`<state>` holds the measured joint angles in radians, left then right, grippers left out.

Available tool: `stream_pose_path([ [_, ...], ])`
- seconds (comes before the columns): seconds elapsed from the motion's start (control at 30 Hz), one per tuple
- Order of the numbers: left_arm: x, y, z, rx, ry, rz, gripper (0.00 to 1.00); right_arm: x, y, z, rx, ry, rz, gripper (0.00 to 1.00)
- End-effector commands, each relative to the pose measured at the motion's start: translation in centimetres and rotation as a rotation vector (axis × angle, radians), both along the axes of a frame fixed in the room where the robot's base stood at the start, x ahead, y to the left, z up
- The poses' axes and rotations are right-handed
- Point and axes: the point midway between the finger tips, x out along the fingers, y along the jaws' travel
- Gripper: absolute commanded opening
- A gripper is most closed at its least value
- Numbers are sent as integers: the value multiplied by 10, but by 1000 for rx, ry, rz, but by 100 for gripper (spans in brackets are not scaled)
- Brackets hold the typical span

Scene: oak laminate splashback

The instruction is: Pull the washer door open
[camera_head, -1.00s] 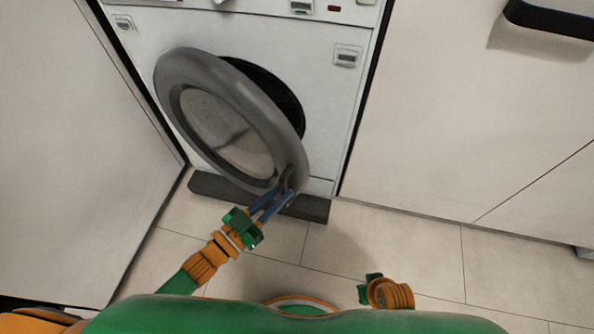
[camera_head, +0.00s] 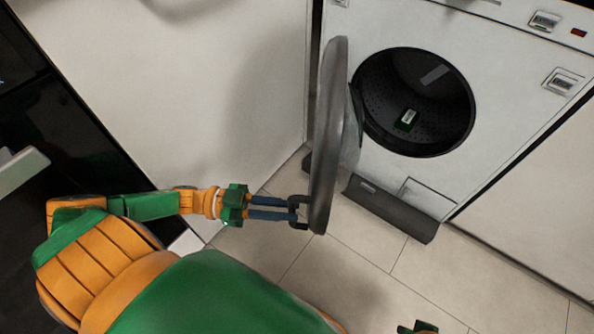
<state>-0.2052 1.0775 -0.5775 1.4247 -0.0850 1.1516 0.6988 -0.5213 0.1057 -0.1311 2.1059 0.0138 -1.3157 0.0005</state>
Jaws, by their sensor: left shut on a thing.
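The washer (camera_head: 500,75) is a white front-loader at the upper right, with a dark round drum opening (camera_head: 385,125). Its grey round door (camera_head: 326,130) stands wide open, seen nearly edge-on, at the left of the opening. My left gripper (camera_head: 298,212) has blue fingers and is shut on the lower edge of the door. A small dark green item with a pale label (camera_head: 406,119) lies inside the drum. Only a tip of my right gripper (camera_head: 418,327) shows at the bottom edge; its jaws are cut off.
A pale cabinet panel (camera_head: 200,80) stands to the left of the door, close behind it. A dark plinth (camera_head: 395,208) runs under the washer. The tiled floor (camera_head: 340,280) in front is clear. A white cabinet front (camera_head: 550,210) is at the right.

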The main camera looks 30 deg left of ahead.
Motion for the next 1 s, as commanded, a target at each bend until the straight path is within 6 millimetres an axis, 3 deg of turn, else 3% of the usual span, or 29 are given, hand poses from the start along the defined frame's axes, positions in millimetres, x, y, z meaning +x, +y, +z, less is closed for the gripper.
stream_pose_path([
  [0.2, 2, 14, 0, 3, -2, 12, 0, 0, 0, 4, 0, -3, 0, 0],
  [0.67, 4, 17, 2, 2, -8, 18, 0, 0, 0, 5, 1, -3, -1, 0],
  [0.7, 4, 17, 2, 2, -8, 18, 30, 0, 0, 5, 1, -3, -1, 0],
  [0.77, 4, 17, 2, 2, -7, 16, 47, 0, 0, 5, 1, -3, -1, 0],
  [1.0, 2, 16, 1, 1, -4, 11, 50, 0, 0, 5, 1, -3, -1, 0],
])
